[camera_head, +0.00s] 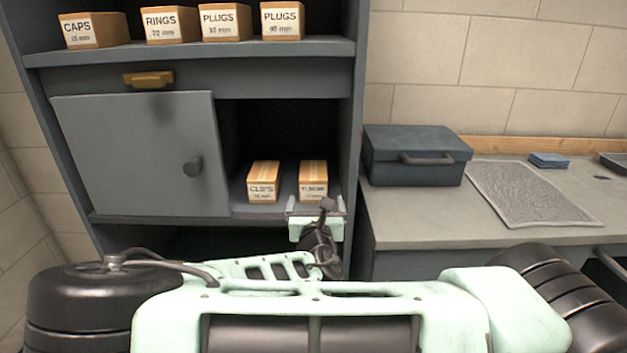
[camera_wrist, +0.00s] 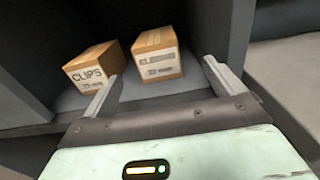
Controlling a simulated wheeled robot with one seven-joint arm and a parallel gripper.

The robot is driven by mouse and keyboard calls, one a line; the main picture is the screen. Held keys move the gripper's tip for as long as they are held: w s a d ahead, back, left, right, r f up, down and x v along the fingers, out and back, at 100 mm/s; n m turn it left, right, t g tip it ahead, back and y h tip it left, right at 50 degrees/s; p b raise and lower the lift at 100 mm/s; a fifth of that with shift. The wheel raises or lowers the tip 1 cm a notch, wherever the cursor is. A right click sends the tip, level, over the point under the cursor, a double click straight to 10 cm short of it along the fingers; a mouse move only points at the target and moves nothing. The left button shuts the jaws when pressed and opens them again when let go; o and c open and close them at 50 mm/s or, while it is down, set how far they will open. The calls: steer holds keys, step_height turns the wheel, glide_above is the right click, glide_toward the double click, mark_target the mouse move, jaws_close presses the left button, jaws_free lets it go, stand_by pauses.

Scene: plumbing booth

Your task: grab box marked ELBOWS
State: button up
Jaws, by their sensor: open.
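The box marked ELBOWS (camera_head: 313,180) is a small brown carton with a white label, standing on the cabinet's lower shelf at the right. In the wrist view the ELBOWS box (camera_wrist: 157,56) stands ahead of my gripper (camera_wrist: 162,82), roughly between the lines of its two fingers, its label facing me. My gripper (camera_head: 316,208) is open and empty at the shelf's front edge, just short of the box. In the head view the lower part of the box's label is hard to read.
A box marked CLIPS (camera_head: 263,181) stands left of it, close to my left finger in the wrist view (camera_wrist: 94,68). The cabinet's right side wall (camera_head: 352,130) is close on the right. A grey door (camera_head: 140,150) covers the compartment's left. A dark toolbox (camera_head: 415,155) sits on the workbench (camera_head: 420,225).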

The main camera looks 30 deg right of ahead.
mark_target(316, 187)
steer(key=p+x, duration=0.1)
steer(key=x, duration=0.6)
steer(key=p+x, duration=0.1)
steer(key=x, duration=0.3)
steer(key=shift+w+r, duration=0.2)
steer(key=shift+w, duration=0.15)
steer(key=shift+w+d+f+p, duration=0.1)
steer(key=shift+w+d+p, duration=0.1)
steer(key=shift+w+p, duration=0.15)
steer(key=c, duration=1.3)
